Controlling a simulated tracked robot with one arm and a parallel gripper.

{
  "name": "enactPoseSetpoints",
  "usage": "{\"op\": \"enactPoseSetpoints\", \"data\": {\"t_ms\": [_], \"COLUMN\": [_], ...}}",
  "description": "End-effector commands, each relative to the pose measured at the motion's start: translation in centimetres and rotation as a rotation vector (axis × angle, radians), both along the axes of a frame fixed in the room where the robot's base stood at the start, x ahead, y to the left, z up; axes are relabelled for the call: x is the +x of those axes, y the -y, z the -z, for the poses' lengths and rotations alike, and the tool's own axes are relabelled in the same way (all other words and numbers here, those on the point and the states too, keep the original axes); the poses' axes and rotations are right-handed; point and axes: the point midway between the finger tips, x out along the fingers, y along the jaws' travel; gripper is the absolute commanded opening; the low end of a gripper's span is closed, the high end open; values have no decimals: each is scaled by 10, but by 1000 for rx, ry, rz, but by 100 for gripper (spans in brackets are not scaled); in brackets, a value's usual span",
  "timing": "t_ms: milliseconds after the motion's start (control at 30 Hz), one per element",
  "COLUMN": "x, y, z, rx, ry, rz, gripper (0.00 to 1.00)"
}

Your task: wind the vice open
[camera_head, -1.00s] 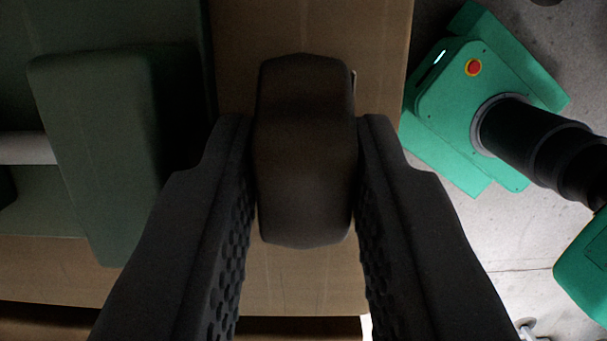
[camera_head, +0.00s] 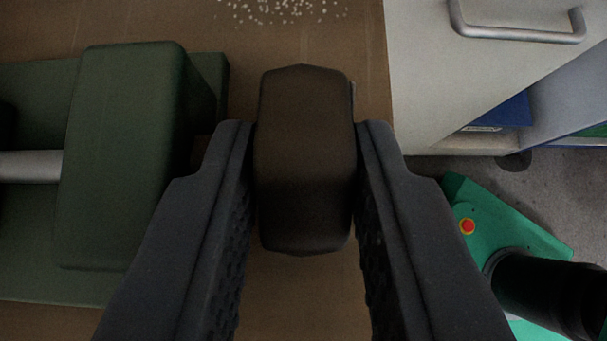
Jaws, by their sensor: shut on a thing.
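The vice (camera_head: 125,150) is a dark green block body on the left, with a pale grey screw or bar (camera_head: 30,166) running into it from the left edge. My gripper (camera_head: 305,180) is in the middle, its two dark fingers closed on a dark brown block-shaped handle (camera_head: 305,150). The handle stands apart to the right of the green block in the picture. How the handle joins the vice is hidden behind it and the fingers.
The brown bench top (camera_head: 310,45) lies beneath, with pale specks at its top edge. A white cabinet (camera_head: 440,80) with a metal pull handle (camera_head: 515,32) stands at the upper right. My green base with a red button shows at the lower right, on grey floor.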

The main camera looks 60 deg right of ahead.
Motion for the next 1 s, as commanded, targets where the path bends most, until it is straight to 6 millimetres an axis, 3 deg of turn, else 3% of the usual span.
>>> {"op": "enactPoseSetpoints", "data": {"t_ms": [600,633,667,1000], "x": [-1,-1,-1,-1], "y": [-1,-2,-1,-2], "z": [0,0,0,0], "rx": [-32,-32,-32,-32], "ry": [21,21,21,21], "rz": [-1,-1,-1,-1], "gripper": [0,28,32,32]}}
